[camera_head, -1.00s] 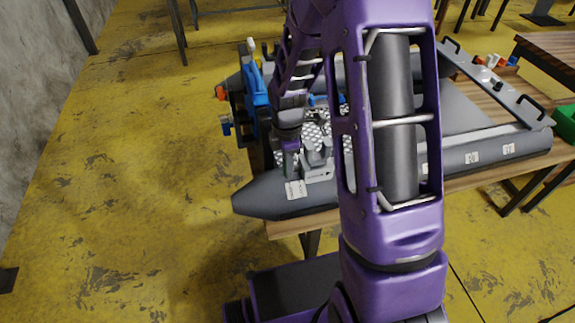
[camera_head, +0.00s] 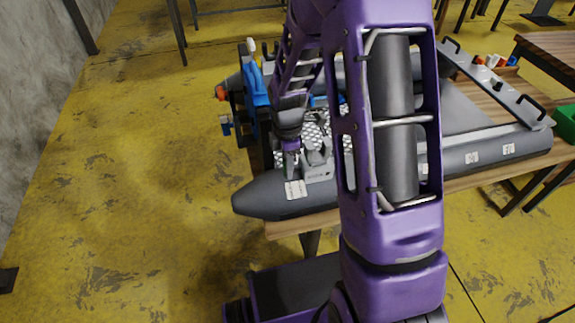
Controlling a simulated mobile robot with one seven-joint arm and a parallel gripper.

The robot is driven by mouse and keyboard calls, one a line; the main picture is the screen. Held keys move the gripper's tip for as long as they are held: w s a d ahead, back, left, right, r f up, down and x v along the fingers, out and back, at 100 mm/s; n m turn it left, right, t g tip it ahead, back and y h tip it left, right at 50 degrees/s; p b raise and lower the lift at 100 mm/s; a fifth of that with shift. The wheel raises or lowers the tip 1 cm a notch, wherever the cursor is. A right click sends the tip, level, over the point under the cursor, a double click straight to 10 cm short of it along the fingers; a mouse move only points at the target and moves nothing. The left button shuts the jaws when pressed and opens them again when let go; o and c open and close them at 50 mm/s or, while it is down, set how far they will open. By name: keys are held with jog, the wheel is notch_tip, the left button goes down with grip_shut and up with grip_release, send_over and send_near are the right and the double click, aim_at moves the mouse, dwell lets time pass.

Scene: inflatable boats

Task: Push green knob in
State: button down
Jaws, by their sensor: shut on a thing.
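The grey inflatable boat (camera_head: 270,196) lies on a wooden table, with its pointed tube end toward the left. My gripper (camera_head: 291,172) points down at the near tube, beside a small grey box-like fitting (camera_head: 319,172). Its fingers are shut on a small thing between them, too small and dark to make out. I cannot pick out the green knob clearly; it may be hidden at my fingertips. A white label (camera_head: 295,189) is on the tube just below the fingers.
A blue motor-like part (camera_head: 257,92) is at the boat's left end. My arm hides the boat's middle. The yellow floor at left is clear.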

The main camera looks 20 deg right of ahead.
aim_at(297, 169)
jog(key=shift+d, duration=1.25)
jog(key=c, duration=0.7)
grip_release()
notch_tip(297, 169, up, 18)
jog(key=p, duration=0.3)
jog(key=shift+f, duration=0.25)
